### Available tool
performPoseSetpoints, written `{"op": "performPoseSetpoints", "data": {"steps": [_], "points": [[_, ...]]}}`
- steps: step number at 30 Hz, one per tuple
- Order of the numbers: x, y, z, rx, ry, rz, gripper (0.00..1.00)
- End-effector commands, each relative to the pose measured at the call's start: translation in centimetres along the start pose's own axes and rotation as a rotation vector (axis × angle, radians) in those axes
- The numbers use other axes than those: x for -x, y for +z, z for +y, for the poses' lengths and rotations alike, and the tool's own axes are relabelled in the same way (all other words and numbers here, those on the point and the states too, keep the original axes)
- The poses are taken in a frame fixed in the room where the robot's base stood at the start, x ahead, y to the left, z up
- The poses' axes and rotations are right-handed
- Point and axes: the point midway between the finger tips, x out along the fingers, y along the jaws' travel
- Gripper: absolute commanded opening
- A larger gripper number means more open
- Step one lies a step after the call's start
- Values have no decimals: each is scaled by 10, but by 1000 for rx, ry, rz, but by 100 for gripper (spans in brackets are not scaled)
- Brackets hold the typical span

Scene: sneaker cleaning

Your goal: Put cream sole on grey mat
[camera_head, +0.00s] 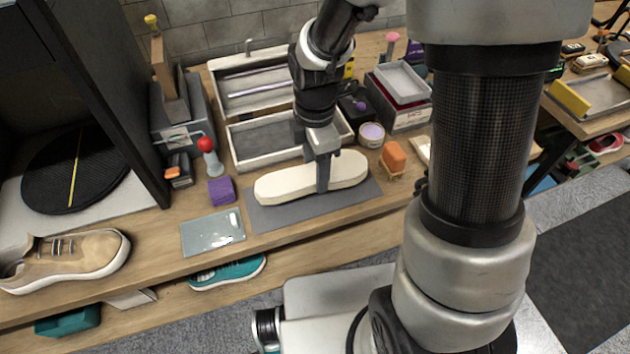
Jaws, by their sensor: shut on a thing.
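The cream sole (288,187) lies lengthwise over the grey mat (290,213) on the wooden workbench. Its right end points slightly up toward the back. My gripper (324,184) comes down from above and is shut on the middle of the sole, with a finger showing on its near side. The far finger is hidden behind the sole. The sole looks to be on the mat or just above it; I cannot tell whether it touches. The mat's front strip and right corner are bare.
An open grey case (255,145) stands behind the mat. A purple block (221,190) and a glassy plate (212,234) are to its left. An orange brush (394,157) and a round tin (371,135) are to its right. A tan sneaker (75,258) sits far left.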

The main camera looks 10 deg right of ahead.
Motion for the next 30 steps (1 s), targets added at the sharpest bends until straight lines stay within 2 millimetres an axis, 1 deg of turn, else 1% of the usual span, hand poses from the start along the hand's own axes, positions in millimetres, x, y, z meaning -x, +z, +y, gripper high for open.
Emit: {"op": "performPoseSetpoints", "data": {"steps": [5, 9, 11, 18, 22, 23, 24, 26, 30], "points": [[-15, 0, 0, 1, -1, 0, 27], [-36, 0, 0, 1, -3, 0, 27], [-41, 0, 0, 1, -2, 0, 27], [-42, 0, 1, 1, 1, 0, 27], [-46, 0, 1, 0, 1, 0, 27], [-46, 0, 0, 0, 1, 0, 54], [-45, 0, 0, 0, 1, -1, 61], [-45, 0, 0, 0, 0, 0, 71], [-45, 0, 0, 0, 0, 0, 72]]}}
